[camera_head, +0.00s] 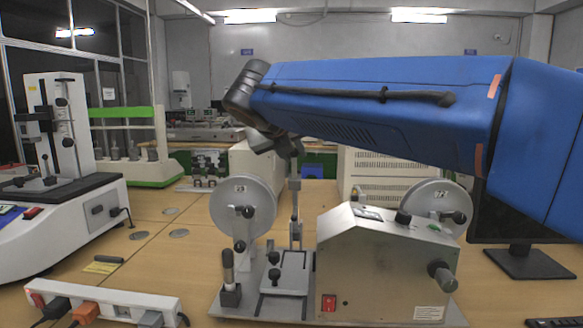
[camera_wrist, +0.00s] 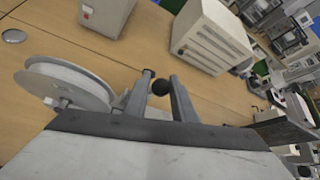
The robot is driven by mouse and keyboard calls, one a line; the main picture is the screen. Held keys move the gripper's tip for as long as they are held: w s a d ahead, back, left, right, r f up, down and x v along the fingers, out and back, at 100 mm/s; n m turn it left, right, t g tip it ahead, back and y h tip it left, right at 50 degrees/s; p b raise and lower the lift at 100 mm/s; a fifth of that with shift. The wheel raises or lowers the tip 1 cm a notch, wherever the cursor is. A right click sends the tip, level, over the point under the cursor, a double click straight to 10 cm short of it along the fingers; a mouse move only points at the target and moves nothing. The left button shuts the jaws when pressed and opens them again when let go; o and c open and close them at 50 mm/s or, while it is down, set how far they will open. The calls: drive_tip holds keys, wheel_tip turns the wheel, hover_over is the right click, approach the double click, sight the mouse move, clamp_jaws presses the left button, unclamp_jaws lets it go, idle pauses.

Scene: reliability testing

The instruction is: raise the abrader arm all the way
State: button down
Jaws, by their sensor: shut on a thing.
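The abrader (camera_head: 365,265) is a grey metal machine with a sloped housing on a base plate, in the middle of the head view. Its arm (camera_head: 295,200) is a thin grey bar that stands close to upright behind the small front platform (camera_head: 290,275). My gripper (camera_head: 277,143) is at the top end of this bar, coming down from the right. In the wrist view, a black ball knob (camera_wrist: 162,87) sits between my gripper's fingers (camera_wrist: 163,85). My gripper is shut on this knob. My wrist hides part of the bar's top in the head view.
Round grey wheels flank the abrader, left (camera_head: 243,205) and right (camera_head: 440,208); the left one also shows in the wrist view (camera_wrist: 70,85). A white power strip (camera_head: 105,303) lies front left. A white test machine (camera_head: 65,225) stands left; a monitor (camera_head: 520,215) stands right.

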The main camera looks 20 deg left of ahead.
drive_tip(key=shift+w+a+r, duration=0.15)
drive_tip(key=shift+w, duration=0.6)
drive_tip(key=shift+w+a+r, duration=0.1)
drive_tip(key=shift+w+r, duration=0.1)
drive_tip(key=shift+w, duration=0.5)
drive_tip(key=shift+w+a+r, duration=0.15)
drive_tip(key=shift+w, duration=0.6)
drive_tip(key=c, duration=1.6)
unclamp_jaws()
drive_tip(key=shift+w, duration=0.1)
drive_tip(key=shift+o, duration=0.2)
drive_tip(key=v, duration=1.7)
drive_tip(key=shift+r, duration=0.2)
drive_tip(key=shift+a, duration=0.1)
